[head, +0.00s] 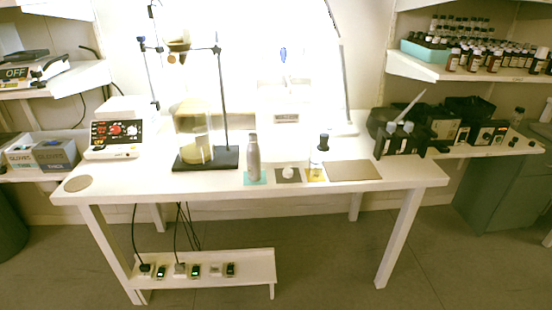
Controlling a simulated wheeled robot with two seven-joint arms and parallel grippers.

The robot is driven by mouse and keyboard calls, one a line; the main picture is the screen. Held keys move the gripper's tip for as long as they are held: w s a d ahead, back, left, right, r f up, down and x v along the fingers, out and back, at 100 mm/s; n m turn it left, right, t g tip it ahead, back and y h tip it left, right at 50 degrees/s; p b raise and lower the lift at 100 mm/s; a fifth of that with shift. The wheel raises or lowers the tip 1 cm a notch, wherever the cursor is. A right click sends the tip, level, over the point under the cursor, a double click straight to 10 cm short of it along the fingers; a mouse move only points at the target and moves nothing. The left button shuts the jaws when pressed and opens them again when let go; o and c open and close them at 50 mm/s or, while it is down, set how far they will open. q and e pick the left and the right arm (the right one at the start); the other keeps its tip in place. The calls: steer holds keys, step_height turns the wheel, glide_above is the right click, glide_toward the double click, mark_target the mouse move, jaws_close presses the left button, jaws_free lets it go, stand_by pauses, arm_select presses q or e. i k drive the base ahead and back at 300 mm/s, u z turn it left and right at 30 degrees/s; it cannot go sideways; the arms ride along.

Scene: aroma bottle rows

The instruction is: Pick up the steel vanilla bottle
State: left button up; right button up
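A grey steel bottle (253,158) stands upright near the front edge of the white table, on a small teal mat (262,182). It is the only large steel bottle that I can make out, and no label on it is readable. Neither of my grippers is in view.
A white table (400,174) holds a ring stand with a dark base (222,160), a red-dialled device (117,135), a grey-brown mat (353,170) and a black pipette rack (400,142). Shelves flank it; several brown bottles (475,60) stand at upper right. The floor in front is clear.

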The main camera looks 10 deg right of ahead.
mark_target(253, 150)
steer(key=z, duration=0.2)
steer(key=i, duration=0.95)
steer(key=u, duration=0.5)
